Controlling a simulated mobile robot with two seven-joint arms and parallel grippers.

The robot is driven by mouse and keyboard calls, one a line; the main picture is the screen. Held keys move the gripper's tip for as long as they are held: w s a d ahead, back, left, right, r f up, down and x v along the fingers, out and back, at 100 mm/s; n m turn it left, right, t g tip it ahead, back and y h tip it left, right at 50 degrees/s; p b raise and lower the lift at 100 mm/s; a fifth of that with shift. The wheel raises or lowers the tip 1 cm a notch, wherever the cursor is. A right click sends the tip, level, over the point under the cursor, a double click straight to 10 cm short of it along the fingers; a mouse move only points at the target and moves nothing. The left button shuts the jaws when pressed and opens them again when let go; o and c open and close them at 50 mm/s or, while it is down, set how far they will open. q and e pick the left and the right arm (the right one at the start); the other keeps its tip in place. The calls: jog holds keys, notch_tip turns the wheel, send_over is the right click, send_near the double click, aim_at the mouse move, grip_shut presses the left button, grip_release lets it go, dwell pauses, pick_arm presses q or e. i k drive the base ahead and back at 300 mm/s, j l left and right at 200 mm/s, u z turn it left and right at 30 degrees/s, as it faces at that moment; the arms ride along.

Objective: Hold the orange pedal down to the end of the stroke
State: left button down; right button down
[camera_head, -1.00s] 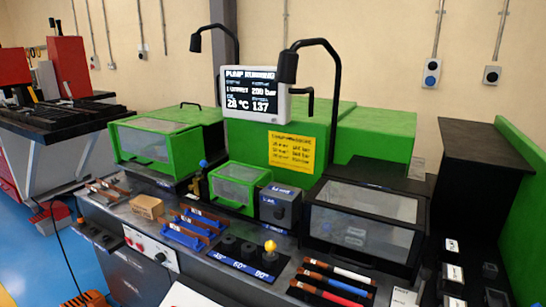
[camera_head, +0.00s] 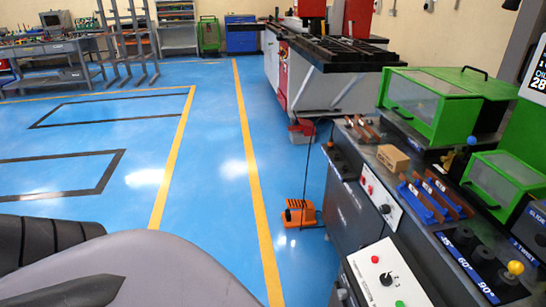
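The orange pedal (camera_head: 298,213) sits on the blue floor, just left of the bender bench, beside the yellow floor line. A thin dark cable rises from it. From this distance I cannot tell whether it is pressed. Nothing of mine touches it in view. Large grey and black parts of my own body fill the bottom left corner. Neither my left nor my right gripper shows.
The bender bench (camera_head: 345,215) stands at the right, with a white control panel (camera_head: 380,197) and green guards (camera_head: 425,103). A red-and-grey machine (camera_head: 330,85) stands behind the pedal. Open blue floor (camera_head: 205,200) with yellow lines lies left of the pedal.

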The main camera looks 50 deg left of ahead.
aim_at(291, 203)
jog(key=u, duration=1.6)
jog(key=i+j+z, duration=0.1)
jog(key=j, duration=0.25)
jog(key=i+j+z, duration=0.1)
jog(key=j, duration=0.25)
jog(key=i+j, duration=0.5)
jog(key=j, duration=0.15)
jog(key=i+j+u, duration=0.25)
jog(key=i, duration=0.2)
jog(key=i+j+u, duration=0.1)
jog(key=i+u, duration=0.15)
jog(key=i, duration=0.25)
jog(key=i+j+z, duration=0.1)
jog(key=i+z, duration=0.15)
jog(key=i, duration=0.25)
jog(key=i+j+z, duration=0.2)
jog(key=i, duration=0.3)
jog(key=i+j+z, duration=0.15)
jog(key=i+z, duration=0.15)
jog(key=z, duration=0.15)
jog(key=i+j+z, duration=0.2)
jog(key=z, duration=0.3)
